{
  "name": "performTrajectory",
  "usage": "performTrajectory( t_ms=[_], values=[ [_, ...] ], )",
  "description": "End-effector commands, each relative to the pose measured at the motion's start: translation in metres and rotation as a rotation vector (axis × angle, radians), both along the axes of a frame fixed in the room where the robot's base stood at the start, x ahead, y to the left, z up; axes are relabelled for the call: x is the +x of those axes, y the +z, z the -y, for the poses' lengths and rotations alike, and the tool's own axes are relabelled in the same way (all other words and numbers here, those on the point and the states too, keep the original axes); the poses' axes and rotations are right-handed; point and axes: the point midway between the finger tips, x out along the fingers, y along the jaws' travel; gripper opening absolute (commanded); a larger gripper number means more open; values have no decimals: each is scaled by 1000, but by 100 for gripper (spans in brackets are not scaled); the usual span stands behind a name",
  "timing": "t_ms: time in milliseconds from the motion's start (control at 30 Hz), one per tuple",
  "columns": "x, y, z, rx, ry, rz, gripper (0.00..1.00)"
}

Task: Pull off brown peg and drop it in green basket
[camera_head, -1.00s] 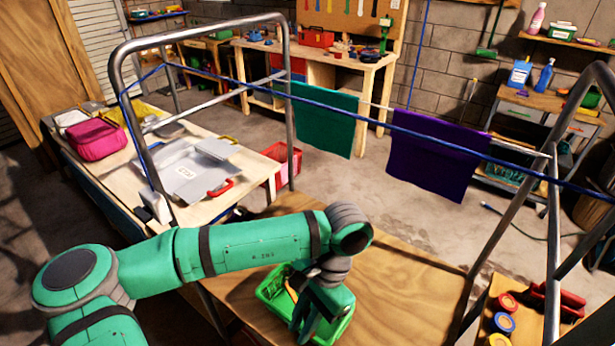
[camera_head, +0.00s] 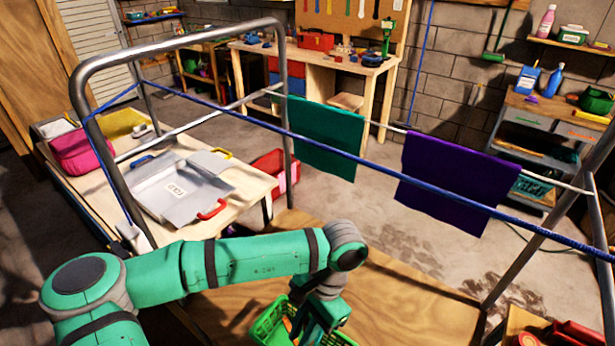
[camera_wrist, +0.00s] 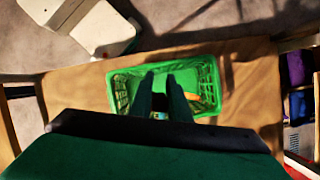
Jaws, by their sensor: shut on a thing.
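The green basket (camera_head: 268,326) stands on the wooden board at the bottom of the head view, partly cut off and partly behind my gripper. It shows whole in the wrist view (camera_wrist: 208,108), with small orange things inside. My gripper (camera_wrist: 161,80) points down over the basket, its two dark fingers close together. A small dark thing, seemingly the brown peg (camera_wrist: 160,103), shows between the fingers; its colour is hard to make out. In the head view my gripper (camera_head: 318,322) is over the basket and its fingertips are hidden. No brown peg can be made out on the blue line (camera_head: 345,152).
A metal rack frame (camera_head: 283,130) carries the line; a teal cloth (camera_head: 328,140) and a purple cloth (camera_head: 455,185) hang on the rail behind. A side table with a grey folding board (camera_head: 180,190) stands left. The wooden board (camera_head: 410,300) is clear right of the basket.

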Motion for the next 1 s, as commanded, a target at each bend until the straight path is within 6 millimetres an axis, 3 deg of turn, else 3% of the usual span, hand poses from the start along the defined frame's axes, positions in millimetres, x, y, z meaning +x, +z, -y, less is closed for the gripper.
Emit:
performTrajectory(
  t_ms=[200, 500, 533, 600, 1000],
  values=[
    [0, -12, 1, 1, -3, -1, 0],
    [0, -14, 1, 0, -4, 0, 0],
    [0, -14, 1, 0, -4, 0, 21],
    [0, -14, 1, 0, -4, 0, 37],
    [1, -9, 3, 0, -4, 0, 38]
  ],
)
